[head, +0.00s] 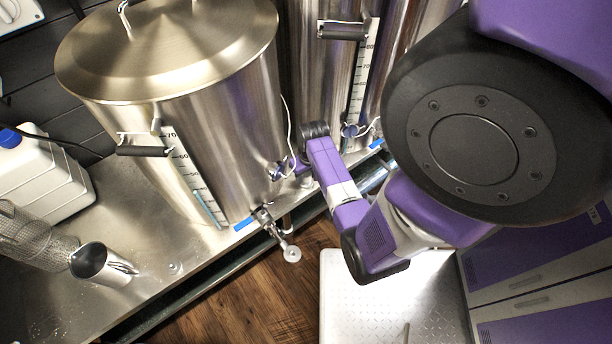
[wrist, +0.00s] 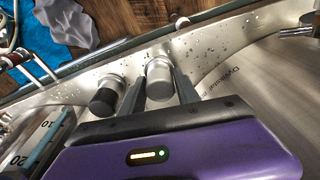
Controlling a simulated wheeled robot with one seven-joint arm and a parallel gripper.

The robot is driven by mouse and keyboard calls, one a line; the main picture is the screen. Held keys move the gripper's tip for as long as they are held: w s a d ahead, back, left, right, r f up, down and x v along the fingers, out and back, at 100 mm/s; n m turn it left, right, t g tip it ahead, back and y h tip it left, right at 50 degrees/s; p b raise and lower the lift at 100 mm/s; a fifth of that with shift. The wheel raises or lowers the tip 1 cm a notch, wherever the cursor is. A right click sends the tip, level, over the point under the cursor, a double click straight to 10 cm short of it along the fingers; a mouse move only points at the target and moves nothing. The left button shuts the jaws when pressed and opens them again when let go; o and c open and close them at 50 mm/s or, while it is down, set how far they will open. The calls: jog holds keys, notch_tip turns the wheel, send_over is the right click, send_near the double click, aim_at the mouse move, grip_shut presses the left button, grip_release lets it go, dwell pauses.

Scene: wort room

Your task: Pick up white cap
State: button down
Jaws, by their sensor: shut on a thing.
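The white cap (wrist: 159,82), a short pale cylinder with a grey rounded end, is in the wrist view at the centre. My gripper (wrist: 158,75) has one dark finger on each side of it and is shut on it. The cap is close to the steel surface; I cannot tell whether it still touches it. Beside it on the left, outside the fingers, is a similar cylinder with a black part (wrist: 104,100). In the head view my arm reaches between the two kettles, and the cap and fingertips are hidden.
A large lidded steel kettle (head: 190,120) with a valve (head: 275,228) stands left of my arm, and another kettle (head: 300,60) behind. A steel cup (head: 90,262), a mesh cylinder (head: 35,240) and a white jug (head: 40,175) crowd the steel bench (head: 165,285). Open wooden floor (head: 275,300) lies in front.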

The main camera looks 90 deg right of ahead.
notch_tip(320, 180, up, 20)
jog(key=p, duration=0.2)
jog(key=shift+r+p, duration=0.15)
jog(key=shift+p, duration=0.15)
dwell(0.3)
jog(key=shift+r+p, duration=2.1)
jog(key=shift+p, duration=0.6)
